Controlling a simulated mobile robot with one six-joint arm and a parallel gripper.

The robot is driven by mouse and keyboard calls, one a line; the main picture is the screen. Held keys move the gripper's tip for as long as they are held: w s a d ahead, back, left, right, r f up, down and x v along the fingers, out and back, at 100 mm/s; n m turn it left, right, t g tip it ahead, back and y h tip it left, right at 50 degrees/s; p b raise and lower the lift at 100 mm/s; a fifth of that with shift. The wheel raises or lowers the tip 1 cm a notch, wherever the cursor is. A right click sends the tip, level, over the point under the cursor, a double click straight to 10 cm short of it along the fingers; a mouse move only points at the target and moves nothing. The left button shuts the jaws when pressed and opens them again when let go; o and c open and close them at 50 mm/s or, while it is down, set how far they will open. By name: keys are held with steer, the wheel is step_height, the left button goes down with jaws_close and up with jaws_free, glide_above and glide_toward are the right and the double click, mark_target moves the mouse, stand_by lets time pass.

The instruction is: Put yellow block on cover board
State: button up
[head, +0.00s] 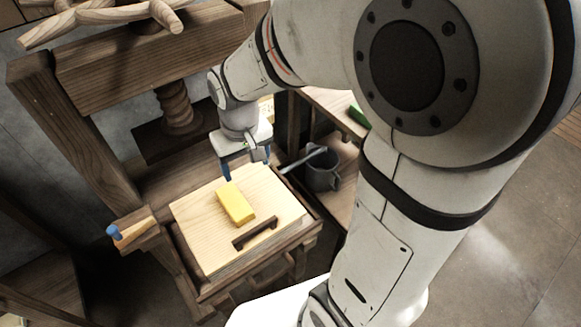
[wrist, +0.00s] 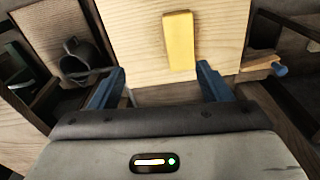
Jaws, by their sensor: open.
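The yellow block (head: 235,203) lies flat on the pale wooden cover board (head: 205,240), a little behind the board's dark handle (head: 255,233). In the wrist view the yellow block (wrist: 179,42) lies on the cover board (wrist: 130,40), beyond the fingertips. My gripper (head: 247,168) is at the far edge of the board, behind the block and apart from it. Its two blue fingers are spread with nothing between them, as the wrist view of my gripper (wrist: 160,78) also shows.
A wooden press with a thick screw (head: 175,105) stands behind the board. A grey mug (head: 322,172) with a tool in it stands on a shelf to the right. A blue-tipped peg (head: 113,231) juts out at the left.

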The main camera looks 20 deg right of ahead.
steer(key=s+d+r+m+t, duration=0.1)
steer(key=s+d+r+m, duration=0.1)
steer(key=s+d+r, duration=0.3)
steer(key=s+d, duration=0.3)
steer(key=s, duration=0.1)
steer(key=shift+s+r+t, duration=0.25)
steer(key=shift+s+t, duration=0.1)
steer(key=shift+t, duration=0.05)
steer(key=shift+d, duration=0.1)
steer(key=shift+c, duration=0.3)
